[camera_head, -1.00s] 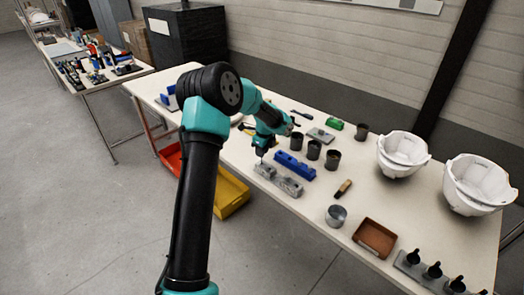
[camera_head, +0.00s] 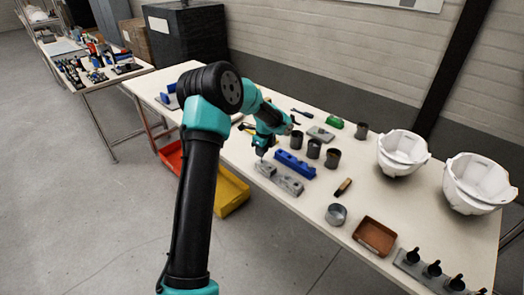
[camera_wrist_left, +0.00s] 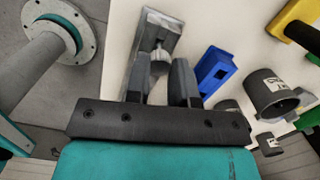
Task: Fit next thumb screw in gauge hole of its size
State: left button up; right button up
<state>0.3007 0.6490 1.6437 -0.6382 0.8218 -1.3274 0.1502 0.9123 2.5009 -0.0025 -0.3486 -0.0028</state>
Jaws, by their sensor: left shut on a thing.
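My left gripper (camera_head: 262,153) is over the left end of a grey metal block (camera_head: 290,186) on the table. It is shut on a small pale grey piece, likely the thumb screw (camera_wrist_left: 159,66), which shows between the fingers in the left wrist view (camera_wrist_left: 160,80). The fingers hide most of the screw, and I cannot tell whether its tip is in a hole. The grey block also shows just beyond the fingers in the wrist view (camera_wrist_left: 157,29). A blue block (camera_head: 295,164) with holes lies beside it. My right gripper is not in view.
Several dark cups (camera_head: 314,149) stand behind the blue block. A metal cup (camera_head: 336,214), a brown tray (camera_head: 375,237) and a grey rail with black knobs (camera_head: 411,264) are to the right. White helmet shells (camera_head: 402,152) stand at the back right. A yellow bin (camera_head: 232,194) is below the table edge.

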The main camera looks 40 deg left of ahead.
pick_arm(q)
jog(key=shift+f, duration=1.6)
dwell(1.2)
jog(key=o, duration=0.9)
jog(key=shift+o, duration=0.2)
notch_tip(320, 180, up, 17)
jog(key=d, duration=0.2)
jog(key=shift+r, duration=0.15)
jog(key=shift+w, duration=0.1)
dwell(0.6)
